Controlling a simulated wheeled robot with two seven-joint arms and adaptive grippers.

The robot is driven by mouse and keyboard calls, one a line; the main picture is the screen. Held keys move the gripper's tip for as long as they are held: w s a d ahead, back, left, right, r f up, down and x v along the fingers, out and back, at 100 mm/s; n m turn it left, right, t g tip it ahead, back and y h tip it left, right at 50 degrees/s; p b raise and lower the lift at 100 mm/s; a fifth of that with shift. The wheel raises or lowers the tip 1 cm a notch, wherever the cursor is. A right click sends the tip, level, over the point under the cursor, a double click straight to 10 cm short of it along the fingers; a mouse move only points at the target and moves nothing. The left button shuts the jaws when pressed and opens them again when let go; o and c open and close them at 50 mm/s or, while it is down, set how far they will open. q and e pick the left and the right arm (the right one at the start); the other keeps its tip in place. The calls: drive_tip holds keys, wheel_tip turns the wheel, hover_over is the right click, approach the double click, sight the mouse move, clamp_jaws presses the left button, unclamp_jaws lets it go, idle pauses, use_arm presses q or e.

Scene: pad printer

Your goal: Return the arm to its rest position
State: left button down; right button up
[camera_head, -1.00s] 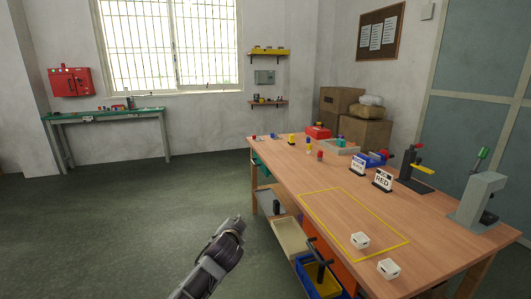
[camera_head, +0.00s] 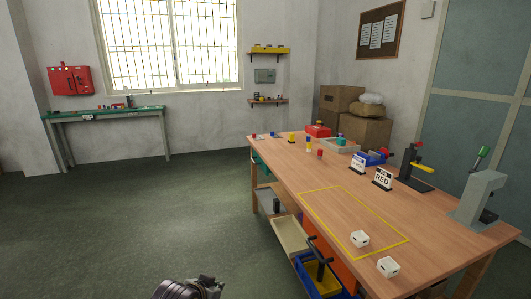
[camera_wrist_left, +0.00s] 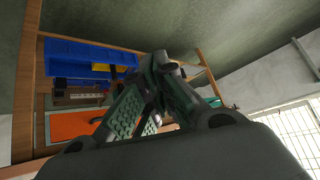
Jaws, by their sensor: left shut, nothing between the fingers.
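My left arm (camera_head: 188,289) shows only as a small part at the bottom edge of the head view, low and left of the workbench. In the left wrist view my left gripper (camera_wrist_left: 160,62) is shut, its fingers crossing close together with nothing between them. Behind the fingers, the wrist view shows the bench's side with a blue bin (camera_wrist_left: 80,58) and an orange panel (camera_wrist_left: 75,125). My right gripper does not show in either view.
The wooden workbench (camera_head: 320,180) stands at right, with a yellow taped outline (camera_head: 326,222), two white blocks (camera_head: 360,238), a "RED" sign (camera_head: 382,178) and a grey press (camera_head: 478,200) on top. Bins sit below it. The green floor (camera_head: 130,215) at left is clear.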

use_arm(q)
drive_tip(key=s+a+f+n+g+y+p, duration=0.1)
drive_tip(key=s+a+f+g+p, duration=0.2)
drive_tip(key=s+f+p, duration=0.75)
drive_tip(key=s+a+f+n+g+p, duration=0.1)
drive_tip(key=s+a+f+g+p, duration=0.35)
drive_tip(key=s+f, duration=1)
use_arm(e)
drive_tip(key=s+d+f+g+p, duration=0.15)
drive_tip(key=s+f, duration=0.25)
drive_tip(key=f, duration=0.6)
use_arm(q)
drive_tip(key=s+a+p, duration=0.2)
drive_tip(key=s+p, duration=0.7)
drive_tip(key=p, duration=0.1)
drive_tip(key=s+a+p, duration=0.2)
drive_tip(key=s+p, duration=0.8)
drive_tip(key=shift+a+f+y, duration=0.25)
drive_tip(key=shift+f+y, duration=0.1)
drive_tip(key=shift+y, duration=0.05)
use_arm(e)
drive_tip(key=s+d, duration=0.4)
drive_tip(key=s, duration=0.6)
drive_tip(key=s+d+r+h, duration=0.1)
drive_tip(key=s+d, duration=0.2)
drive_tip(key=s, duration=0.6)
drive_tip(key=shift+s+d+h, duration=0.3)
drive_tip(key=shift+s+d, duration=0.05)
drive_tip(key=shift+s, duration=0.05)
